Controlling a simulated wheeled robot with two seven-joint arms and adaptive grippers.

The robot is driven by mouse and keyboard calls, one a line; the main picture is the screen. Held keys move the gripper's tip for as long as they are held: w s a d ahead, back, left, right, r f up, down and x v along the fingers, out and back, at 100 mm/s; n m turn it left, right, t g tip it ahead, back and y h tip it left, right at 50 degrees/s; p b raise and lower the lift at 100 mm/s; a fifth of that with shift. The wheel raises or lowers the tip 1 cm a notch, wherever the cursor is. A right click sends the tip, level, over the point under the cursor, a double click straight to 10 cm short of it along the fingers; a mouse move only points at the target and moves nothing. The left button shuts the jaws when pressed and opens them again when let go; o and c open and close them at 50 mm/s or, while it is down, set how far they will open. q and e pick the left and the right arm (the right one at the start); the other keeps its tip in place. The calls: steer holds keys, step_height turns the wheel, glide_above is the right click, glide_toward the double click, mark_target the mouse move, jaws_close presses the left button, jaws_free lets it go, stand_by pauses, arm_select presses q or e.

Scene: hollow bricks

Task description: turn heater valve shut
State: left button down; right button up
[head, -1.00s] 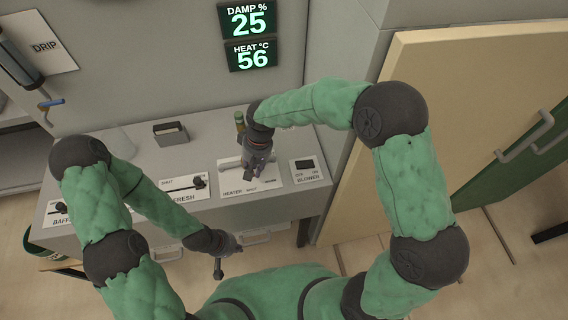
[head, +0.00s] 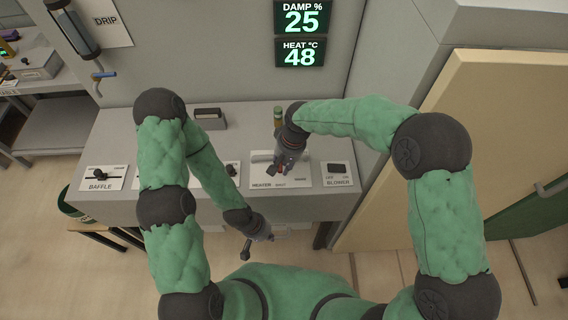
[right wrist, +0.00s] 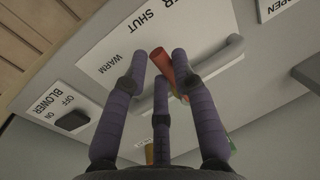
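The heater panel (head: 298,183) is on the grey bench, with a white pipe-like bar and SHUT and WARM printed on it. The red valve handle (right wrist: 162,66) slants between my right gripper's fingers in the right wrist view, its end toward the lettering. My right gripper (head: 282,167) is over the panel; in the right wrist view (right wrist: 160,68) its three fingers are straight and spread around the handle, with a gap at the left finger. Contact on the other side is unclear. My left gripper (head: 247,248) hangs in front of the bench, away from the panel; its fingers are too small to judge.
The wall displays (head: 301,35) read DAMP 25 and HEAT 48. The blower switch (head: 337,171) is right of the heater panel. The baffle slider (head: 101,178) is at the left end. A dark box (head: 210,118) stands at the back. A cream door (head: 470,130) is at the right.

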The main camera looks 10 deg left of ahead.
steer(key=shift+o, duration=1)
steer(key=shift+r, duration=0.15)
step_height(320, 180, up, 12)
steer(key=d, duration=0.2)
steer(key=shift+w+d+f, duration=0.15)
steer(key=shift+w+f, duration=0.05)
steer(key=shift+f, duration=0.05)
